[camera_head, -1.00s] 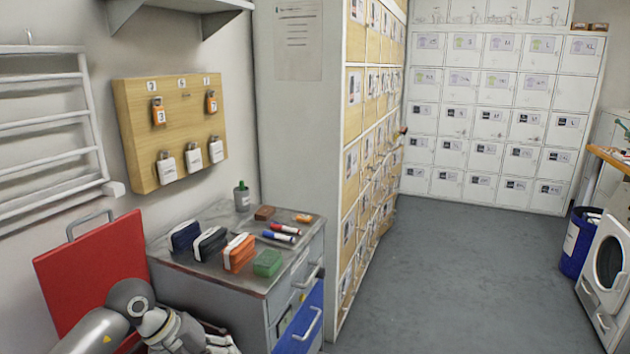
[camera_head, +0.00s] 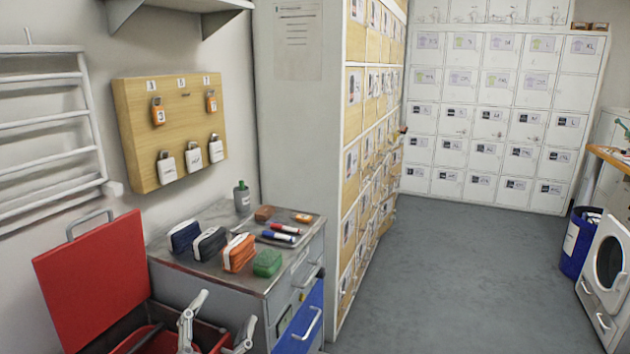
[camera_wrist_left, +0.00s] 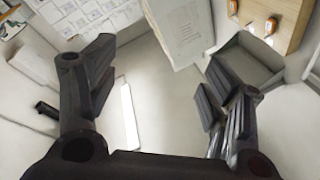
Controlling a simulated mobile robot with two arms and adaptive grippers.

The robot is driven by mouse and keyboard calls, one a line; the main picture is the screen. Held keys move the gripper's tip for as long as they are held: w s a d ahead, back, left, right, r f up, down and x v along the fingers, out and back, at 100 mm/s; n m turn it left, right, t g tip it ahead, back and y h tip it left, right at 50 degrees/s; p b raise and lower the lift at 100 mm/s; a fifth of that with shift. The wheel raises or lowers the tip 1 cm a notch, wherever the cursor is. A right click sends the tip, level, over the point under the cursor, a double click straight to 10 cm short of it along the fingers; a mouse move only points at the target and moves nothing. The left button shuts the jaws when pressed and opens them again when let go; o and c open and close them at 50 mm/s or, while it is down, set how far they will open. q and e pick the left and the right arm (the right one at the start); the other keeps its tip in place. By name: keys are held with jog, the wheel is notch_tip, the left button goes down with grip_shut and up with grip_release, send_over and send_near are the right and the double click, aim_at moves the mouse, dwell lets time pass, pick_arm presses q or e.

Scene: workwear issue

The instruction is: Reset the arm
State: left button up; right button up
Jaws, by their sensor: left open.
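My left gripper (camera_head: 216,328) shows at the bottom edge of the head view, in front of the cabinet and a red box. Only its light grey fingers show, standing apart, with nothing between them. In the left wrist view, the dark fingers of the left gripper (camera_wrist_left: 157,85) are spread wide and empty. The rest of the left arm is out of the head view. My right gripper is in neither view.
The open red box has a raised lid (camera_head: 92,280). The grey cabinet (camera_head: 278,290) holds pouches, a green block (camera_head: 267,263), markers and a bottle (camera_head: 242,197). A padlock board (camera_head: 180,112) hangs above. Lockers (camera_head: 485,115) stand behind.

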pick_arm(q)
jog(key=s+a+f+n+g+y, duration=0.3)
jog(key=s+a+f+n+g, duration=0.1)
jog(key=f, duration=0.4)
jog(key=s+a+f+n+g+y, duration=0.3)
jog(key=s+f+g, duration=0.15)
jog(key=f, duration=0.45)
jog(key=s+d+f+g+h, duration=0.1)
jog(key=s+f+g, duration=0.35)
jog(key=s, duration=0.55)
jog(key=s+d+f+g+h, duration=0.1)
jog(key=s+d+f+g, duration=0.1)
jog(key=s+f+g, duration=0.5)
jog(key=s+f+t, duration=0.1)
jog(key=s+f, duration=0.1)
jog(key=f, duration=1.1)
jog(key=s+f+t, duration=0.1)
jog(key=s+f, duration=0.1)
jog(key=f, duration=1)
jog(key=s+a+f+g, duration=0.1)
jog(key=s+a+f, duration=0.2)
jog(key=s+f, duration=1.2)
jog(key=shift+s+a+g, duration=0.2)
jog(key=shift+s+g, duration=0.1)
jog(key=shift+s, duration=0.2)
